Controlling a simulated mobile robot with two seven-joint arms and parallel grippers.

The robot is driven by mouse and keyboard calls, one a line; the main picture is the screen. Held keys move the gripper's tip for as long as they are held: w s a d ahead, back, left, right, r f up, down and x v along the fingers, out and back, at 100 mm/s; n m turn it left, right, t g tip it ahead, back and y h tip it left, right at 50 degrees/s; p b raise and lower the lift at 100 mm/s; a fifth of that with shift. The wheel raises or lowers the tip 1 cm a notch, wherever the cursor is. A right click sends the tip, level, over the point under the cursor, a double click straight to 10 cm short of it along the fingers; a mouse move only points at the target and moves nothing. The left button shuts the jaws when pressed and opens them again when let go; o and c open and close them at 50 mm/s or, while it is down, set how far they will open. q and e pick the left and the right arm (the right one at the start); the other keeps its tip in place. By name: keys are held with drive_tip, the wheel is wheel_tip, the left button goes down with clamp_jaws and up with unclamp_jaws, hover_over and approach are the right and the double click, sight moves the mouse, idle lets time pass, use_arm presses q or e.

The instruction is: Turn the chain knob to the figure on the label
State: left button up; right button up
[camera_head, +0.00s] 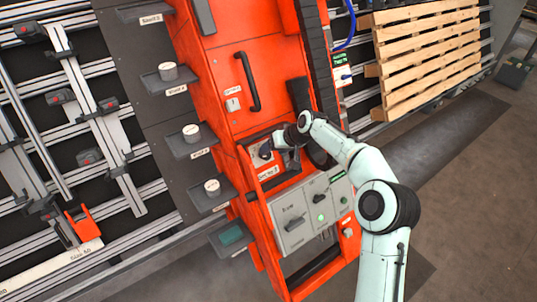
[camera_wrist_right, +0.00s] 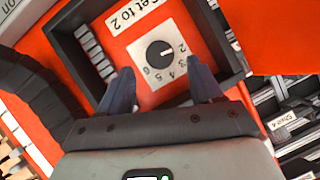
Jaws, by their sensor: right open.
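The chain knob (camera_wrist_right: 159,54) is a round black dial on a pale square plate with figures around it, in the right wrist view. Its pale pointer mark faces right, near the figure 2. The label (camera_wrist_right: 135,13) above it reads "Set to 2". My right gripper (camera_wrist_right: 163,80) is open, with its two dark fingertips at either side of the plate's lower part and nothing between them. In the head view the knob (camera_head: 264,151) shows on the orange cabinet, just left of my right gripper (camera_head: 277,146). I cannot tell whether the fingers touch the knob. My left gripper is out of view.
The knob sits in a recess with a dark raised frame (camera_wrist_right: 217,35). Below it in the head view is a grey control panel (camera_head: 291,222) with black switches and a green light. Shelves with white cylinders (camera_head: 191,133) stand left; a wooden pallet (camera_head: 425,55) stands right.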

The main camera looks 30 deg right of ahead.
drive_tip(key=v, duration=0.8)
drive_tip(key=shift+r, duration=0.15)
drive_tip(key=shift+s, duration=0.1)
